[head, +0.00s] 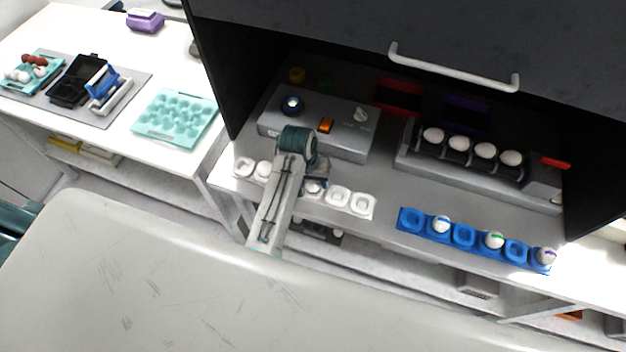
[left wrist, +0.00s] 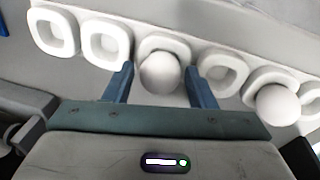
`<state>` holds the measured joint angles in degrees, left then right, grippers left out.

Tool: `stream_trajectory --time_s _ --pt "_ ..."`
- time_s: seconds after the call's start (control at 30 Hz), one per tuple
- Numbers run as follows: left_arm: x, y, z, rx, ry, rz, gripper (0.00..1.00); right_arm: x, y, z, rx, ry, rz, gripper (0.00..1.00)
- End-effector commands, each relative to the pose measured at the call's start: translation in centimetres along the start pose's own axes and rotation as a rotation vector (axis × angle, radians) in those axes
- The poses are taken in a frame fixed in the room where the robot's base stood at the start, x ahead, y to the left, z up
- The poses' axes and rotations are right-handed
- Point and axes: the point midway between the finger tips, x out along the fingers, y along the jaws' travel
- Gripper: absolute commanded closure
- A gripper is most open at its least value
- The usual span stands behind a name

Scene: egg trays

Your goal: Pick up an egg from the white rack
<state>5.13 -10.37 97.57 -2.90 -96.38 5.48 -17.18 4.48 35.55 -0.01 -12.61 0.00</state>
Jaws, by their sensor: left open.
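The white rack (head: 363,204) lies on the shelf below the grey control box and holds two white eggs. One egg (head: 313,187) sits in a cup beside my left gripper (head: 303,152); the other (head: 264,170) is nearer the left end. In the left wrist view, the left gripper (left wrist: 158,78) is open, with one blue finger on each side of the first egg (left wrist: 159,74). That egg still rests in its cup, and I cannot tell whether the fingers touch it. The second egg (left wrist: 278,105) is to the right, past an empty cup. My right gripper is not in view.
A blue rack (head: 465,235) with several cups and three marked eggs lies to the right. Behind it, a grey machine (head: 480,180) carries a row of white eggs. The control box (head: 345,135) stands behind the white rack. A teal tray (head: 175,118) is on the left table.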

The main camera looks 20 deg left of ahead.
Motion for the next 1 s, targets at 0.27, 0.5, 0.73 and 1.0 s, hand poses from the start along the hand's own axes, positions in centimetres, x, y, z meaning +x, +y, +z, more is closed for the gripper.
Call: stream_trajectory --time_s 0.27,0.5,0.73,1.0 --pt "0.4 0.0 0.0 0.0 0.001 0.0 0.49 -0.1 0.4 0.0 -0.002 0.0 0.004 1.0" --pt "0.3 0.0 0.0 0.0 0.001 0.0 0.67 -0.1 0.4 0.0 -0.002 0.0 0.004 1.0" --pt "0.3 0.0 0.0 0.0 0.002 0.0 0.67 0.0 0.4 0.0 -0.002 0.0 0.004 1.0" --pt "-1.4 0.3 -0.3 0.0 0.006 0.001 0.67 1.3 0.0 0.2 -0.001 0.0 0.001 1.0"
